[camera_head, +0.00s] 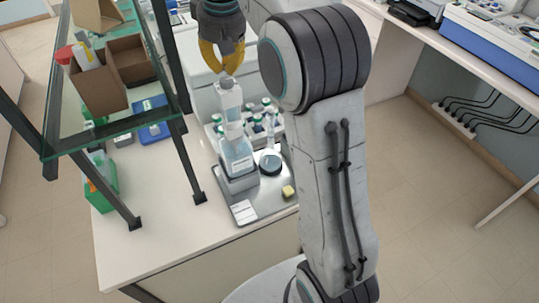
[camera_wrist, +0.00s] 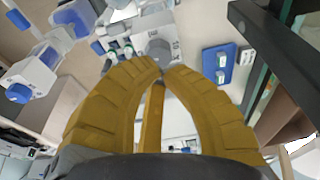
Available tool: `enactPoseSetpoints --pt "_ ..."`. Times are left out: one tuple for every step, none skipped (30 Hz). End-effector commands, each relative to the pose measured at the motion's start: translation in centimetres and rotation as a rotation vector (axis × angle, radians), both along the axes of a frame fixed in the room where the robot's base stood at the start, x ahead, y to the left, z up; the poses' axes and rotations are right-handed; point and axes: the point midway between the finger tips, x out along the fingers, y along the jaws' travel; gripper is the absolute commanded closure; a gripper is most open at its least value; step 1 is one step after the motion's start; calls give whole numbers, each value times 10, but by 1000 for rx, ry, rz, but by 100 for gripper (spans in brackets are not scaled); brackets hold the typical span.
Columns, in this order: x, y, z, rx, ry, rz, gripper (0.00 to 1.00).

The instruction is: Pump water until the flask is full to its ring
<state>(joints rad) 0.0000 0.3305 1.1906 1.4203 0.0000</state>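A bottle-top dispenser with a white pump head (camera_head: 229,95) stands on a clear bottle of pale liquid (camera_head: 238,158) on the bench. A small round-bodied flask (camera_head: 270,161) with a narrow neck stands right beside it on a grey tray (camera_head: 268,204). Bluish liquid shows low in the flask; its ring is too small to make out. My gripper (camera_head: 224,70) has yellow fingers and hangs just above the pump's top, seemingly apart from it. In the wrist view the fingertips (camera_wrist: 162,70) come together with nothing between them, and the grey round pump top (camera_wrist: 158,50) shows just beyond.
Several capped bottles (camera_head: 262,112) stand behind the dispenser. A yellow block (camera_head: 288,191) lies on the tray. A glass shelf (camera_head: 118,130) with dark posts and cardboard boxes (camera_head: 103,88) stands close on the left. A blue rack (camera_wrist: 219,63) is nearby.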

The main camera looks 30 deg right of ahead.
Motion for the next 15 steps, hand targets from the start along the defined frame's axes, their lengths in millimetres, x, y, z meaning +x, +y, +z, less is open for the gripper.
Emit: enactPoseSetpoints --pt "0 0 -3 0 0 0 100" --pt "0 0 -4 0 0 0 100" --pt "0 0 -5 0 0 0 100" --pt "0 0 -6 0 0 0 100" --pt "0 0 -7 0 -1 0 100" --pt "0 0 -8 0 -1 0 100" --pt "0 0 -9 0 -1 0 100" --pt "0 0 -10 0 -1 0 100" --pt "0 0 -11 0 -1 0 100" --pt "0 0 -12 0 -1 0 100" --pt "0 0 -13 0 0 0 100" --pt "0 0 -14 0 0 0 100" --pt "0 0 -15 0 0 0 100" --pt "0 0 -16 0 0 0 100" --pt "0 0 -17 0 0 0 100"
